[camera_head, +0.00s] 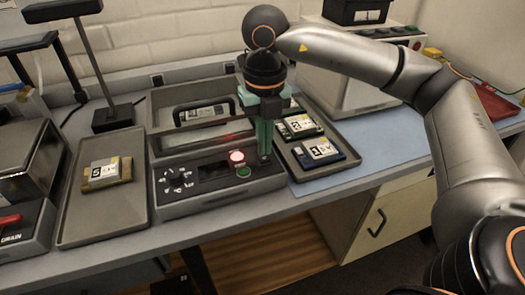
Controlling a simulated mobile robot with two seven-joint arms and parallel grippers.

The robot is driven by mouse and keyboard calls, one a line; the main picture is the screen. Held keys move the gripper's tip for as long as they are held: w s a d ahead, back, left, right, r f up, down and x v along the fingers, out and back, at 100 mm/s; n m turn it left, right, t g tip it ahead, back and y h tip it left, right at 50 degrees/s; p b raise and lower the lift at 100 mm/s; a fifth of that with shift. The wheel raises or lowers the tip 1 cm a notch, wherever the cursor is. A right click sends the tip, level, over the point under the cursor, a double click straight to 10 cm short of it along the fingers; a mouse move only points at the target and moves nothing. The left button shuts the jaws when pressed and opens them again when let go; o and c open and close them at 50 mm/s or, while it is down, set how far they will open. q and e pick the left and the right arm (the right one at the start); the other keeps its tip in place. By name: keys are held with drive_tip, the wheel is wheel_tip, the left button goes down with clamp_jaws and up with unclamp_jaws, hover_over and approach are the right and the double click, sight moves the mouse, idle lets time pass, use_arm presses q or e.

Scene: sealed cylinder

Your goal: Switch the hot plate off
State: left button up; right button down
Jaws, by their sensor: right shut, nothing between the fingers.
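The device that looks to be the hot plate (214,203) sits mid-bench, a grey box with a sloped front panel. The panel has a black dial (174,182) with white marks, a dark display, a glowing red button (236,157) and a green button (244,172). Behind the panel is a framed top with a dark handle (205,112) and a labelled card. My right gripper (264,157) points down with green fingers, shut and empty, just right of the two buttons at the panel's right end. I cannot tell whether it touches the panel. My left gripper is out of view.
A tray (131,224) with a labelled pack stands to the left. A tray (351,162) with labelled cards stands to the right, close to my right gripper. A lamp-like stand (112,118) rises at the back left.

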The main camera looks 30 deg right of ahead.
sight(265, 159)
wheel_tip(265, 159, up, 6)
drive_tip(key=p, duration=0.3)
drive_tip(key=shift+f+p, duration=0.1)
drive_tip(key=shift+p, duration=0.3)
drive_tip(key=shift+s, duration=0.1)
